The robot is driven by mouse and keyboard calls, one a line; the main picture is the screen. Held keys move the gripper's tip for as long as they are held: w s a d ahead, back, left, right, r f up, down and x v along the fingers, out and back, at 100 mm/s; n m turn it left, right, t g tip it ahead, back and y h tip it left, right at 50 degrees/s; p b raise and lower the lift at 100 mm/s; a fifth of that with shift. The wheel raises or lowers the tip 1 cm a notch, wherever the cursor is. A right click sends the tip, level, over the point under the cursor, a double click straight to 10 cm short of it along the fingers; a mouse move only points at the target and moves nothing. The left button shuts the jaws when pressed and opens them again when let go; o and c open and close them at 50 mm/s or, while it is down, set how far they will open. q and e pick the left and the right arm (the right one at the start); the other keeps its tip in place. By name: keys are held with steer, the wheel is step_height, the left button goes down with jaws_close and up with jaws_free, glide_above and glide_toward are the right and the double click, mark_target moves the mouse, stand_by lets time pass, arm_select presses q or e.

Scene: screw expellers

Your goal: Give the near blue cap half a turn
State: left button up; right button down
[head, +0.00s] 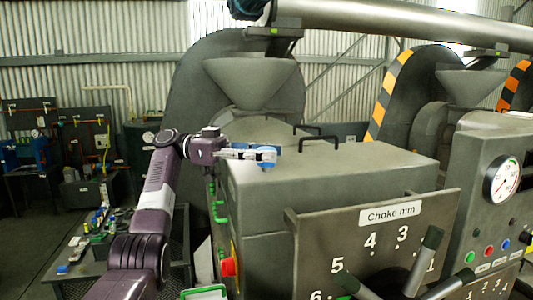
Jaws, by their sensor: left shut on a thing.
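My left arm comes in from the left and reaches over the top of the grey machine housing (330,172). My left gripper (262,154) is shut at the near left corner of that top. A small blue cap (269,150) shows at its fingertips, partly covered by the fingers. The gripper is shut on this cap, which sits at the housing's top surface. Only a little blue shows, so I cannot tell how far the cap is turned. My right gripper is not in view.
Black handles (318,139) stand on the housing top behind the cap. A hopper (253,82) rises behind. A choke panel (375,245) with levers stands at front right. A cluttered bench (92,240) is at lower left.

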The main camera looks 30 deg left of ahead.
mark_target(268, 148)
arm_select(q)
steer(key=o, duration=1.2)
steer(key=shift+r, duration=4.95)
steer(key=shift+d, duration=0.1)
